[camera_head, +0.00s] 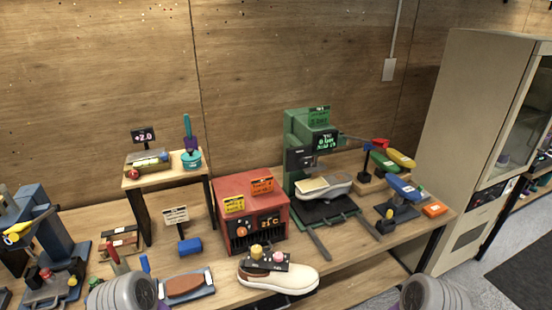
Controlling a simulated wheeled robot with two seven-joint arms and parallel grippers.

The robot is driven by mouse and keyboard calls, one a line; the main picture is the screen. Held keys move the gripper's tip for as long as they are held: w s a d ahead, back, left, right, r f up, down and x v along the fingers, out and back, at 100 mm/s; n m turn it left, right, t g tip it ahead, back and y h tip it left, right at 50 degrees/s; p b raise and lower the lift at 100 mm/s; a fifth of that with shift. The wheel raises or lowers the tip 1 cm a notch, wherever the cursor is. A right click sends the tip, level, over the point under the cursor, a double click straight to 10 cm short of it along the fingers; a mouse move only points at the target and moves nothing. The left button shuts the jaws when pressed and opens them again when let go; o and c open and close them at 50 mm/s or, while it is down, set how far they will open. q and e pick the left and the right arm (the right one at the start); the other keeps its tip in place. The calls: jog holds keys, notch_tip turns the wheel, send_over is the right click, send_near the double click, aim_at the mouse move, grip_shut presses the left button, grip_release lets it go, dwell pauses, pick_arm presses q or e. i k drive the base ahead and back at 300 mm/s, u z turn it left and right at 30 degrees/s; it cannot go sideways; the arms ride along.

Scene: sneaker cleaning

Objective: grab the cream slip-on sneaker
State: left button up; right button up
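A cream slip-on sneaker (297,281) with a pale sole and a brownish heel part lies on the front edge of the wooden bench, toe to the right. A small dark panel with a yellow knob and a pink knob (264,259) overlaps its upper edge in the picture; I cannot tell whether they touch. A second pale shoe (340,186) sits in the green press, sole edge showing. Only grey rounded links of my two arms show at the bottom edge, left and right of the sneaker. My gripper fingers are not visible.
Behind the sneaker stand a red box with a display (250,205) and the green press (295,140). Dark bars (318,243) stick out from the press toward the front. A brown-topped pad (185,285) lies left of the sneaker. A tall beige cabinet (455,130) stands at right.

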aim_at(285, 278)
jog(key=u, duration=1.3)
jog(key=i, duration=0.55)
jog(key=z, duration=1.55)
